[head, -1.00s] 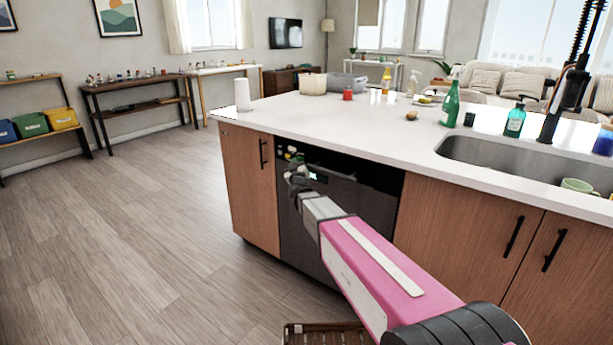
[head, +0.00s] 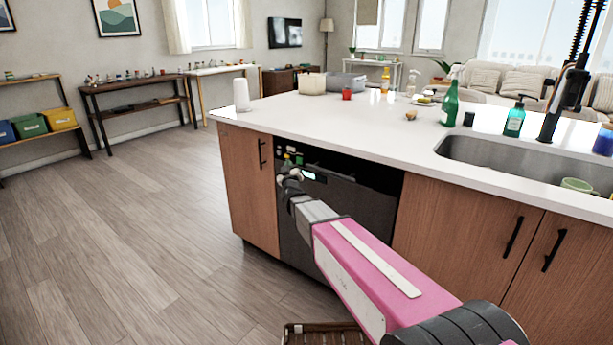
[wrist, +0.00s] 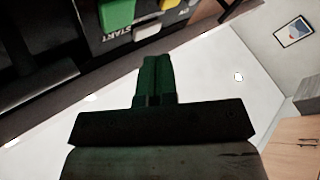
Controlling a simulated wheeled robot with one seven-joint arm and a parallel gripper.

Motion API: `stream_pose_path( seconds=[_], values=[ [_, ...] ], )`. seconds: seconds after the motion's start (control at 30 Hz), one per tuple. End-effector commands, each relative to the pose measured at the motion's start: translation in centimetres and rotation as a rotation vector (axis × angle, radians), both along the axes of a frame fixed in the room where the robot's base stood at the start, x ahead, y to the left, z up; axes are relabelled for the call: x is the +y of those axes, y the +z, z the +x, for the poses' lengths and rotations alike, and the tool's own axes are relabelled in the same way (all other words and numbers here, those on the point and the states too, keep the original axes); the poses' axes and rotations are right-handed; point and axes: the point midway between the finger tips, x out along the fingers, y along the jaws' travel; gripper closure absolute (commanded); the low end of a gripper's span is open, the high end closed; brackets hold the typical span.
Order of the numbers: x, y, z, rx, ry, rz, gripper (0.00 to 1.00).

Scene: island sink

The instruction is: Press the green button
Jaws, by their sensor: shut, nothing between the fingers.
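The green button (wrist: 117,15) shows at the top edge of the wrist view, partly cut off, on a dark panel with the word START beneath it. In the head view it is a small green spot (head: 290,149) at the upper left of the dark dishwasher front (head: 340,222). My gripper (wrist: 158,62) is shut and empty, its fingertips lower and to the right of the green button in the wrist view. In the head view my gripper (head: 290,174) is in front of the panel, just below the buttons. I see no contact with the button.
A lit display (head: 308,175) is right of my gripper. The white countertop (head: 330,115) overhangs the panel. The floor on the left is clear.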

Motion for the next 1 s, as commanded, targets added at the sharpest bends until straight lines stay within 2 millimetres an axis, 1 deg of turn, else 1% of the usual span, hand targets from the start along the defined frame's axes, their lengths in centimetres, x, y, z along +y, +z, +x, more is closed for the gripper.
stream_pose_path(
  seconds=[0.03,0.1,0.43,0.53,0.57,0.67,0.8,0.9,1.0],
  values=[
    [0.2,0.0,-0.4,0.001,0.001,0.001,1.0],
    [0.3,0.0,-0.6,0.001,0.001,0.001,1.0],
    [0.5,-0.1,-0.8,0.005,0.004,-0.004,1.0],
    [1.4,-0.4,-0.8,0.019,0.023,-0.044,1.0],
    [1.8,-0.5,-0.8,0.027,0.034,-0.067,1.0],
    [4.1,-1.3,-1.0,0.068,0.085,-0.184,1.0],
    [8.1,-3.4,-1.6,0.149,0.172,-0.444,1.0],
    [10.3,-5.3,-2.3,0.21,0.22,-0.649,1.0],
    [11.9,-7.0,-3.0,0.268,0.252,-0.857,1.0]
  ],
)
